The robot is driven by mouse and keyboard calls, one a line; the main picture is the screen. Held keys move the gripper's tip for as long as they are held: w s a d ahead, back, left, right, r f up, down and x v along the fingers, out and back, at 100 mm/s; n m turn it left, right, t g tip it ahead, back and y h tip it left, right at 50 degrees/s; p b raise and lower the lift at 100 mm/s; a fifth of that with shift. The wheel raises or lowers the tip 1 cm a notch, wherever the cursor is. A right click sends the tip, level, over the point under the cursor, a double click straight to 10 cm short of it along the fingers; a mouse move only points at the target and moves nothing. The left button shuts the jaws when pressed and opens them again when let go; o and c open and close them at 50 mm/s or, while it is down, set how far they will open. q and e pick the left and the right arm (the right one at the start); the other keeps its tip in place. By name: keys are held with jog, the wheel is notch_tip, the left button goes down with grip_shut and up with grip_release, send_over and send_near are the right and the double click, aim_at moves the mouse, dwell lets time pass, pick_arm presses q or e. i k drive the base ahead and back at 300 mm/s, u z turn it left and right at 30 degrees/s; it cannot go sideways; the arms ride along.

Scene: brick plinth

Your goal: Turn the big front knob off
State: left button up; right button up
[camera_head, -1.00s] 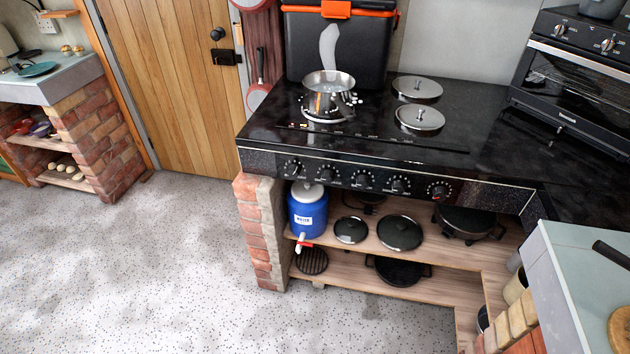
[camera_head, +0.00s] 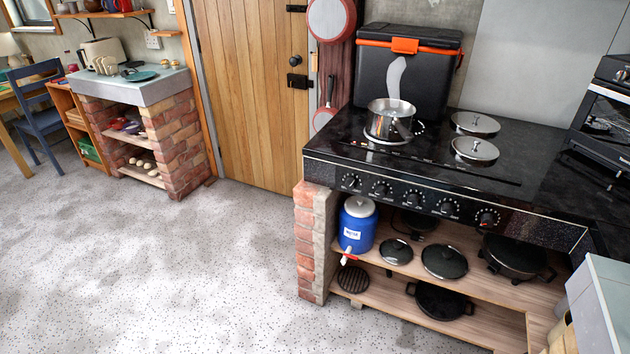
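The black stove (camera_head: 330,150) stands at the right on a brick plinth. Its front panel carries a row of knobs: a leftmost knob (camera_head: 351,181), several black knobs along the middle, and a rightmost knob (camera_head: 487,218) with a reddish mark. I cannot tell from their size alone which one is the big front knob. A steel pot (camera_head: 391,119) stands on the back left burner. Neither of my grippers shows in the head view.
Shelves under the stove hold a blue water jug (camera_head: 356,226) and black pans (camera_head: 444,262). A black box with an orange handle (camera_head: 410,70) stands behind the pot. A grey counter corner (camera_head: 600,300) is at lower right. The speckled floor (camera_head: 190,270) in front and left is clear.

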aim_at(349, 184)
jog(key=u, duration=0.45)
jog(key=i, duration=1.45)
jog(key=z, duration=0.3)
